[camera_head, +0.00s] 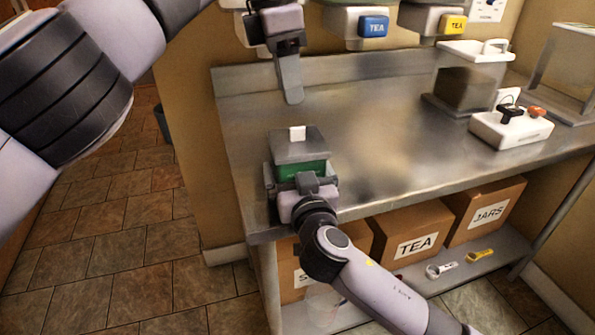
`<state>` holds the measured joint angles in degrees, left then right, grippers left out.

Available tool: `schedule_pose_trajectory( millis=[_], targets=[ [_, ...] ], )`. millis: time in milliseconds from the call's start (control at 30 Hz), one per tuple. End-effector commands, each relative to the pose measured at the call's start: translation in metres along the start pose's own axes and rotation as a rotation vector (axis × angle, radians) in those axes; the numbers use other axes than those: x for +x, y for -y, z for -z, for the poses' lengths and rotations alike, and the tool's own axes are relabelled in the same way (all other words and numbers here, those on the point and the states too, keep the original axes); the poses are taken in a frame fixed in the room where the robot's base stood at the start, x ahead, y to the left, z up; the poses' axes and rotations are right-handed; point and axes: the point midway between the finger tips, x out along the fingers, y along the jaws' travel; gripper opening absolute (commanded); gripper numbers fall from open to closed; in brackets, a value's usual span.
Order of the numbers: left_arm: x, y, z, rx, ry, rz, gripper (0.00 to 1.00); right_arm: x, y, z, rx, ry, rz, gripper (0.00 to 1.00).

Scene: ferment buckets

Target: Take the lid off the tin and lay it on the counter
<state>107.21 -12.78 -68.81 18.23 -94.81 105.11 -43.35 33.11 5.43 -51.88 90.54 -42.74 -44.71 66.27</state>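The tin (312,170) is green and boxy and stands near the front left corner of the steel counter (385,140). Its grey lid (300,148) with a white knob is on top. My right gripper (303,180) comes in from the front, low at the tin, with a finger on each side; it looks shut on the tin's body. My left gripper (290,98) hangs above and behind the lid, apart from it, pointing down. One flat finger shows, and the other seems hidden behind it.
A white device (511,130) with black and orange parts and a dark block (467,92) stand at the counter's right. Dispensers labelled TEA (373,27) hang above. The counter's middle is bare.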

Motion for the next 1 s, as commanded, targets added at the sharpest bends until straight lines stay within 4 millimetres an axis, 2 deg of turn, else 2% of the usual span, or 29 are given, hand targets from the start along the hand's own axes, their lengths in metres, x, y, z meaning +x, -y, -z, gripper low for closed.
schedule_pose_trajectory(
  millis=[267, 367, 400, 467, 767, 1000],
  targets=[
    [0.0, 0.0, 0.0, 0.0, 0.0, 0.0, 0.39, 0.001, 0.0, 0.0, 0.001, 0.0, 0.0, 1.0],
    [0.0, 0.0, 0.0, 0.0, 0.0, 0.0, 0.39, 0.001, 0.0, 0.0, 0.001, 0.0, 0.0, 0.71],
    [0.0, 0.0, 0.0, 0.0, 0.0, 0.0, 0.39, 0.001, 0.0, 0.0, 0.001, 0.0, 0.0, 0.58],
    [0.0, 0.0, 0.0, 0.0, 0.0, 0.0, 0.39, 0.001, 0.0, 0.0, 0.001, 0.0, 0.0, 0.4],
    [-0.003, -0.002, 0.002, 0.0, 0.017, 0.0, 0.39, 0.001, 0.0, 0.0, 0.0, 0.0, 0.0, 0.4],
    [-0.018, -0.006, 0.013, 0.001, 0.115, 0.001, 0.39, 0.001, 0.0, 0.0, 0.0, 0.0, 0.0, 0.4]
  ],
)
